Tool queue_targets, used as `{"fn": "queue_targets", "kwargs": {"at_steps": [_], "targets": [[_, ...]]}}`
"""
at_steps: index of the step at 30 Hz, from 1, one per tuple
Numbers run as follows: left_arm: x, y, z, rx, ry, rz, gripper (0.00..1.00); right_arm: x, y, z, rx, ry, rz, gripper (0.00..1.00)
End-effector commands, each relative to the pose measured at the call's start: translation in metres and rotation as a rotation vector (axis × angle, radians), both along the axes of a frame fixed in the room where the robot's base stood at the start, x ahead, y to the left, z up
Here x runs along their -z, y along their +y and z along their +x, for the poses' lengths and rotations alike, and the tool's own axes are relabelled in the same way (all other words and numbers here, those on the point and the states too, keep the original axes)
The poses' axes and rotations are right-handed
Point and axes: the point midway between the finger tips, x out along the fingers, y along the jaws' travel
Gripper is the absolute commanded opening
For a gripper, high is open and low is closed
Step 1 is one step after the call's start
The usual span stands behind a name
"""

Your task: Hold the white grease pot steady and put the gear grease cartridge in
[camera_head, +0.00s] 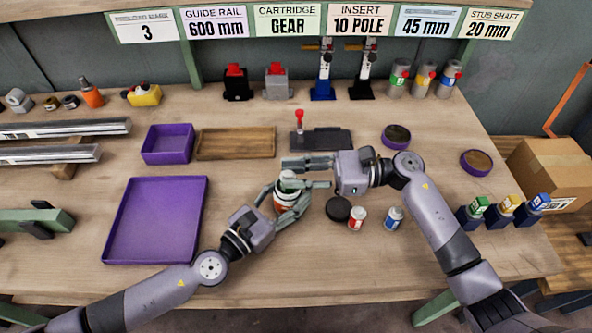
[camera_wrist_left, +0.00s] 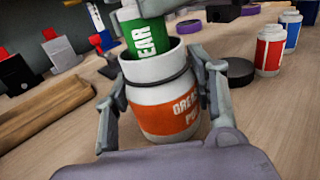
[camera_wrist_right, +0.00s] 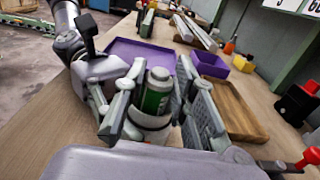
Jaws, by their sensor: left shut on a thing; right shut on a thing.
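The white grease pot (camera_wrist_left: 165,102) with an orange label stands upright on the bench; it also shows in the head view (camera_head: 281,206). My left gripper (camera_wrist_left: 160,110) is shut around its sides, and its fingers show low around the pot in the head view (camera_head: 284,200). The green gear cartridge (camera_wrist_left: 146,38) is upright with its lower end inside the pot's mouth. It also shows in the right wrist view (camera_wrist_right: 157,92). My right gripper (camera_wrist_right: 157,100) is shut on the cartridge above the pot; in the head view it reaches in from the right (camera_head: 305,172).
A black round lid (camera_head: 338,208), a red-labelled cartridge (camera_head: 357,217) and a blue-labelled cartridge (camera_head: 393,217) stand right of the pot. A large purple tray (camera_head: 112,255) lies left, a wooden tray (camera_head: 235,143) behind. The bench in front is clear.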

Motion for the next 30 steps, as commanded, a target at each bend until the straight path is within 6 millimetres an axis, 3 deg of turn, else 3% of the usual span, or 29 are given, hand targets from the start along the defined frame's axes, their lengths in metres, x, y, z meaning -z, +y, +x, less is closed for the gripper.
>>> {"fn": "queue_targets", "kwargs": {"at_steps": [3, 4, 13, 23, 30], "targets": [[0.0, 0.0, 0.0, 0.0, 0.0, 0.0, 0.21, 0.0, 0.0, 0.0, 0.0, 0.0, 0.0, 0.0], [0.0, 0.0, 0.0, 0.0, 0.0, 0.0, 0.21, 0.0, 0.0, 0.0, 0.0, 0.0, 0.0, 0.27], [0.0, 0.0, 0.0, 0.0, -0.001, 0.001, 0.21, 0.0, 0.0, 0.0, 0.0, 0.0, 0.0, 0.47], [0.0, 0.0, 0.0, 0.0, -0.001, 0.001, 0.21, 0.0, -0.002, 0.0, 0.001, 0.0, -0.001, 0.48], [0.0, 0.0, 0.0, 0.0, -0.001, 0.001, 0.21, 0.001, -0.033, 0.001, 0.003, 0.0, -0.005, 0.48]]}}
